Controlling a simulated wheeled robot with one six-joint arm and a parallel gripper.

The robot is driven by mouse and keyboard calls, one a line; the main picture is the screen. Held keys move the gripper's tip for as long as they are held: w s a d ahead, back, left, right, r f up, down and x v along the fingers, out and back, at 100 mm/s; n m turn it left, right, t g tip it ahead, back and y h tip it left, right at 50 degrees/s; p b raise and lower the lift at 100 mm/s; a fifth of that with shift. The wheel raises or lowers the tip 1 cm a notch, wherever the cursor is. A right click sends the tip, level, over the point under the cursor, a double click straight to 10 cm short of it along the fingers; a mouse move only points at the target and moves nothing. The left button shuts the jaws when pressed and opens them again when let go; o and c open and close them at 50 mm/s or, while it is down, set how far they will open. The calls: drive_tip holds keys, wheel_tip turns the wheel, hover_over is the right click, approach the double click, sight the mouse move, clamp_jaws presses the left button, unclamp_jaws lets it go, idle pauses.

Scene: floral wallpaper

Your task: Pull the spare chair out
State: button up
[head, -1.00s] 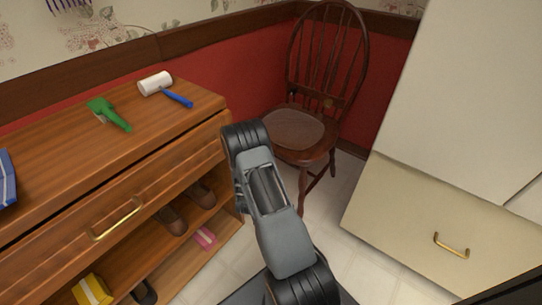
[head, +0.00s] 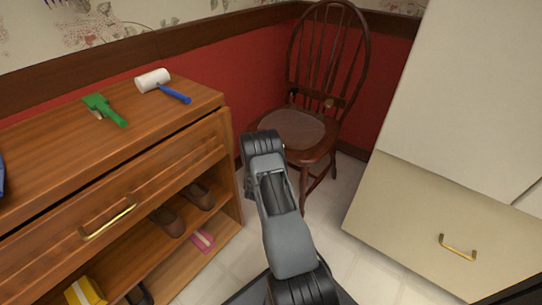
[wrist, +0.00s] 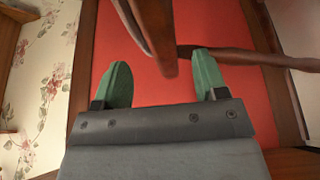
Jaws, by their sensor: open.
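The spare chair (head: 300,128) is dark brown wood with a round spindle back and a greyish seat. It stands in the corner against the red wall, between the wooden shoe cabinet and the pale cupboard. In the head view my arm reaches toward its front, and the fingers are hidden. In the wrist view my gripper (wrist: 162,80) is open, with its two green fingertips apart. A brown wooden post of the chair (wrist: 153,35) shows just beyond and between the fingertips, apart from them. Another thin chair bar runs off to the right.
The wooden cabinet (head: 150,150) on the left carries a green tool (head: 104,108) and a white-headed mallet (head: 153,80); shoes lie on its open shelves. The pale cupboard (head: 440,200) closes the right side. Free tiled floor (head: 345,225) lies between them.

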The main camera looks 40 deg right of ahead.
drive_tip(key=shift+b+x, duration=0.7)
drive_tip(key=shift+x, duration=1.95)
drive_tip(key=shift+c, duration=0.3)
